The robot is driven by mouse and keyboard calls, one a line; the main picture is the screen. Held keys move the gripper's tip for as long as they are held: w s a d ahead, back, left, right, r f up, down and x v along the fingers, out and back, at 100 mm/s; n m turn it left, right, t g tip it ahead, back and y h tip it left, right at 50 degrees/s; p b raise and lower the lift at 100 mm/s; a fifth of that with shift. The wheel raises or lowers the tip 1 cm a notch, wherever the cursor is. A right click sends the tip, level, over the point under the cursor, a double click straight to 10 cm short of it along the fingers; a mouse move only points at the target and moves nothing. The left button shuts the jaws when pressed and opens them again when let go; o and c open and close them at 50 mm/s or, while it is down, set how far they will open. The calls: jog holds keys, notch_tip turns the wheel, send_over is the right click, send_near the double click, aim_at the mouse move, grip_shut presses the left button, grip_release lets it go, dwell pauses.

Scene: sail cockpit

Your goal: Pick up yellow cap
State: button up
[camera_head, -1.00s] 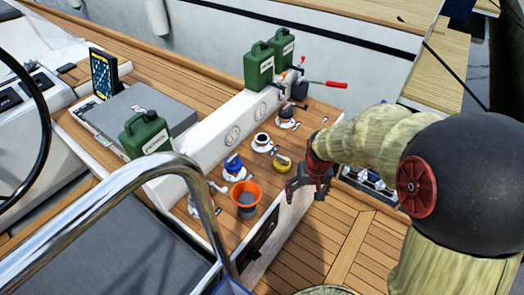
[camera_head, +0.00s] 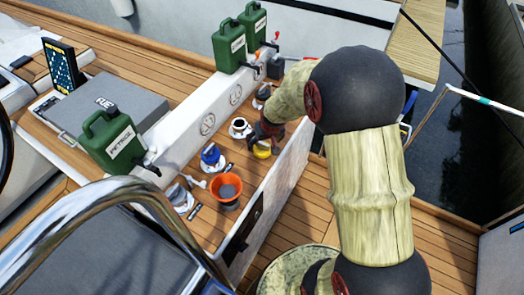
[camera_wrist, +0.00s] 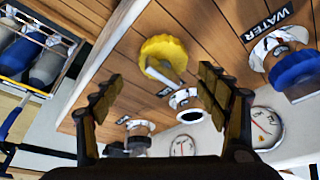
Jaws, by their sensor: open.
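The yellow cap (camera_head: 262,150) lies on the wooden deck in the head view, partly hidden by my gripper. In the wrist view the yellow cap (camera_wrist: 165,55) is a ridged round knob with a pale strap or bar across it, between and beyond my fingertips. My gripper (camera_wrist: 155,95) is open, with one finger on each side of the cap in the picture and nothing held. In the head view my gripper (camera_head: 262,135) is right at the cap; whether it touches cannot be told.
A blue cap (camera_head: 211,154) marked WATER in the wrist view (camera_wrist: 297,68) sits nearby. An orange cup (camera_head: 226,190) stands in front. An open white-ringed filler (camera_head: 239,128) is beside the cap. Green canisters (camera_head: 113,142) and a steel rail (camera_head: 95,215) stand to the left.

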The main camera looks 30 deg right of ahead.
aim_at(263, 145)
jog(key=x, duration=0.1)
jog(key=b+x, duration=0.1)
jog(key=x, duration=0.1)
jog(key=b+x, duration=0.1)
jog(key=x, duration=0.1)
jog(key=shift+s+a+f, duration=0.15)
jog(key=shift+s+a, duration=0.15)
jog(key=shift+c, duration=0.4)
jog(key=c, duration=1.1)
jog(key=shift+c, duration=0.8)
